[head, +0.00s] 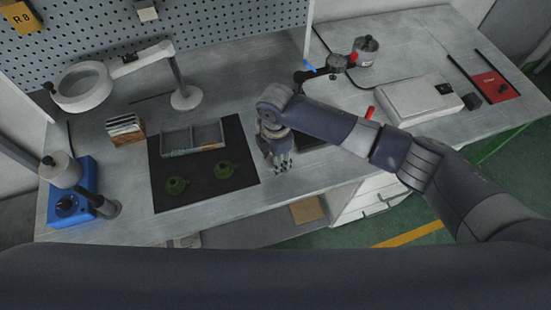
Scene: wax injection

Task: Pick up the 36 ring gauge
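Two small green rounded objects with a ring-like form, one at the left (176,186) and one at the right (224,170), lie apart on the black mat (165,200). I cannot read any number on them, so I cannot tell whether either is the 36 ring gauge. My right gripper (281,166) points down over the bench just right of the mat, apart from both green objects. Its fingers are too small to tell open from shut, and I see nothing clearly held. My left gripper is not in view.
A grey divided tray (193,149) sits on the mat's back half. A magnifier lamp (84,88), a small card rack (124,128) and a blue-based device (72,205) stand left. A dark item is partly hidden behind my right arm. A pale box (417,99) lies right.

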